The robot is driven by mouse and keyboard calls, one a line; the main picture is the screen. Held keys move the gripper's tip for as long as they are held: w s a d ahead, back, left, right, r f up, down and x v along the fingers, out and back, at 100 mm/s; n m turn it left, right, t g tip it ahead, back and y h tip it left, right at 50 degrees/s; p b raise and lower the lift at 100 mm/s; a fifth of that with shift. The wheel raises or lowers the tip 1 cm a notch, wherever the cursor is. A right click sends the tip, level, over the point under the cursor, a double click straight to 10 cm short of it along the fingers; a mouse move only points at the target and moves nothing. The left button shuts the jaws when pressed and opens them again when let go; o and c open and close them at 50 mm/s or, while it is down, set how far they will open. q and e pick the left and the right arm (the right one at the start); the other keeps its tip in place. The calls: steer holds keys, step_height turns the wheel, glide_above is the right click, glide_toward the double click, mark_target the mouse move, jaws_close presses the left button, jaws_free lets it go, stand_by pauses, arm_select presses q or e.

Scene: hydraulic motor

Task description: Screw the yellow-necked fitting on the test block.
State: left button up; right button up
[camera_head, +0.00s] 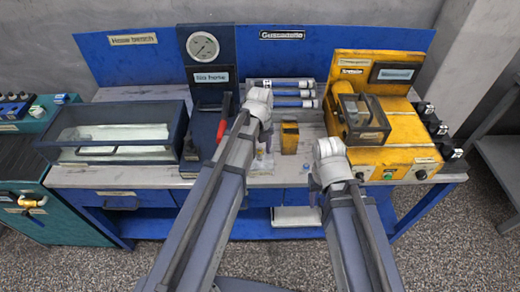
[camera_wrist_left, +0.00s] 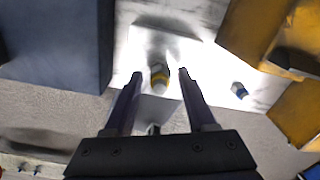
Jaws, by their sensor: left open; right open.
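My left gripper (camera_wrist_left: 160,74) is open, with one finger on each side of the fitting; I see no contact. I cannot tell for certain which block is the test block; a dark blue gauge stand (camera_head: 208,80) stands at the back.
A blue-banded fitting (camera_wrist_left: 239,90) lies to the right in the left wrist view. A small yellow block (camera_head: 290,137) stands between my wrists. A glass-sided tank (camera_head: 115,133) is at left, a yellow machine (camera_head: 400,118) at right. Several blue-and-white cylinders (camera_head: 292,93) lie behind.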

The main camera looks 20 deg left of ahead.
arm_select(q)
steer(key=n, duration=0.7)
steer(key=shift+n, duration=0.3)
steer(key=n, duration=0.8)
steer(key=shift+n, duration=1.1)
steer(key=n, duration=0.9)
